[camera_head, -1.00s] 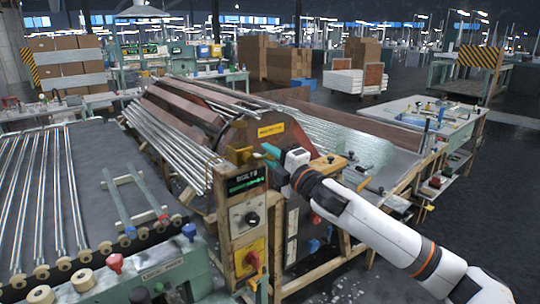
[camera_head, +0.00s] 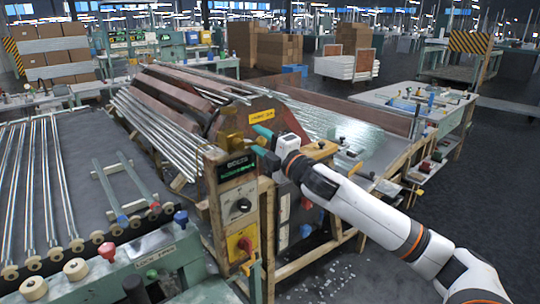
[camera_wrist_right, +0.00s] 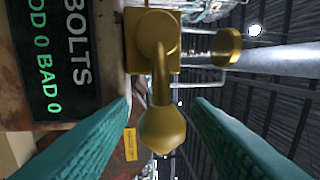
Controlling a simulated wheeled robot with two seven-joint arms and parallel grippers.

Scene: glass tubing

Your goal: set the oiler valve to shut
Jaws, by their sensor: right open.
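The oiler valve (camera_wrist_right: 155,40) is a brass block with a round hub and a lever ending in a bulb-shaped knob (camera_wrist_right: 162,130). In the wrist view the lever points down the picture, along the reading direction of the turned BOLTS text. In the head view the brass valve (camera_head: 229,140) is small, above the BOLTS counter. My right gripper (camera_head: 258,143) is just right of it. Its teal fingers, also in the wrist view (camera_wrist_right: 163,108), are open on either side of the knob, with gaps showing. My left gripper is not in view.
The BOLTS counter box (camera_head: 237,164) sits close below the valve, above a panel with a black knob (camera_head: 241,206) and a red switch (camera_head: 245,244). Metal tubes (camera_head: 160,140) lie on the drum behind.

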